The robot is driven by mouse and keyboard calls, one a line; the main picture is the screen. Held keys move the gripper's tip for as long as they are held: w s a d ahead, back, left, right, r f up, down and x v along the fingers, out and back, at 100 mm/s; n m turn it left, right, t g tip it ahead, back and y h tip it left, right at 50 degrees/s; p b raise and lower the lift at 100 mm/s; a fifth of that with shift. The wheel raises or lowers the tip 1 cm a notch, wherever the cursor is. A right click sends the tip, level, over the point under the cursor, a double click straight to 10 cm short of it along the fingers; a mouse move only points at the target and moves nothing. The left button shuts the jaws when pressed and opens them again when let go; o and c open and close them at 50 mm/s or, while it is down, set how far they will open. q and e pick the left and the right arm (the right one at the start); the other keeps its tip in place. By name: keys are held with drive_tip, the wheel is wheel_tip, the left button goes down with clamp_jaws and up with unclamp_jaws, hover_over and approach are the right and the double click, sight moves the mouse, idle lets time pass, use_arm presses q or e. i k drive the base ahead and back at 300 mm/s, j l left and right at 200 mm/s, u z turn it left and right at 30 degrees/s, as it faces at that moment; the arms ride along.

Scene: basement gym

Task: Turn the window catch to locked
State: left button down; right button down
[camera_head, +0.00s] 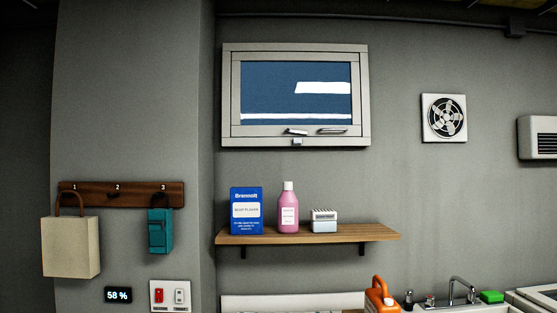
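The window (296,93) is set high on the grey wall, in a pale frame, and its sash looks closed. At the middle of its lower rail is a small catch (296,132) with a short lever, lying close to sideways and slightly tilted. A small bluish-grey piece (297,142) sits just below it on the frame. To its right is a longer bar handle (332,130). The catch is too small to tell whether it is locked. Neither of my grippers shows in the head view.
A wooden shelf (307,235) below the window holds a blue box (246,211), a pink bottle (288,208) and a small white box (323,221). A peg rail (137,194) with bags is at left. An orange jug (381,297) stands near the tap (462,289).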

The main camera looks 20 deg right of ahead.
sight(288, 131)
drive_tip(key=i+j+z, duration=0.15)
drive_tip(key=j+z, duration=0.25)
drive_tip(key=i+j+z, duration=0.1)
drive_tip(key=j+z, duration=0.65)
drive_tip(key=j, duration=0.15)
drive_tip(key=i+l+u, duration=0.25)
drive_tip(key=i+l, duration=0.25)
drive_tip(key=i, duration=0.2)
drive_tip(key=i+l+u, duration=0.25)
drive_tip(key=i+l, duration=0.4)
